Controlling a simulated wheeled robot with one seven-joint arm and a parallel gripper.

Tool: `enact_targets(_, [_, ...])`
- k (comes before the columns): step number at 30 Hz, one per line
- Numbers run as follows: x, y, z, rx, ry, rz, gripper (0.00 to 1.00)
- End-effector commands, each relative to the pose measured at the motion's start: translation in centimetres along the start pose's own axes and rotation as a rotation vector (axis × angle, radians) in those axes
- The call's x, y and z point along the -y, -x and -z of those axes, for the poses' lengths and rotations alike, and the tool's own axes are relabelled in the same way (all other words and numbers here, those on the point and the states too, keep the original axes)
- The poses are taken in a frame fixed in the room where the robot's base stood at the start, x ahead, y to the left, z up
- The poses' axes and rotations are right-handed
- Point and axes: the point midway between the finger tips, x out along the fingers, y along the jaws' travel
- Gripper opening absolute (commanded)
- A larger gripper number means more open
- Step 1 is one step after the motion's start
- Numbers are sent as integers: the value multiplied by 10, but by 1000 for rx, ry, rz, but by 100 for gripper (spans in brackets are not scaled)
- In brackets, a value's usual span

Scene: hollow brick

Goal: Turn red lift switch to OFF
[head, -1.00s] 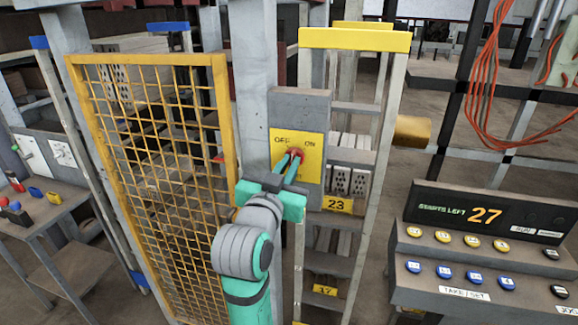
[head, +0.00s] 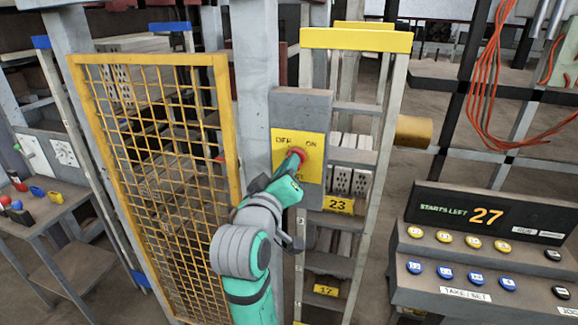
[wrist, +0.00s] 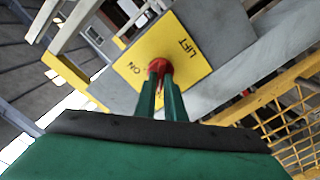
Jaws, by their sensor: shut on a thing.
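The red lift switch (head: 299,152) is a red knob on a yellow plate (head: 312,170) marked OFF at upper left and ON at upper right. The plate is on a grey box fixed beside a grey post. My gripper (head: 293,162) reaches the knob from the lower left, and its fingers are shut on it.
A yellow mesh gate (head: 155,170) stands close to the left of my arm. A yellow-topped rack (head: 355,40) with numbered shelves is right of the switch. A console (head: 480,255) reading STARTS LEFT 27 is at lower right. Orange cables (head: 480,100) hang at upper right.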

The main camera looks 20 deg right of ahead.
Motion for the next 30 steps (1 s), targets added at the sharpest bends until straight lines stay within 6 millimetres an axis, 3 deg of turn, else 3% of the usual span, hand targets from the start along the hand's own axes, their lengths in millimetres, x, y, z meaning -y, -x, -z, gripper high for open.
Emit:
enact_targets(22, [2,1,0,1,86,2,0])
enact_targets(23, [2,1,0,1,86,2,16])
enact_targets(24, [1,1,0,1,86,2,26])
enact_targets(30, [1,0,0,0,85,1,28])
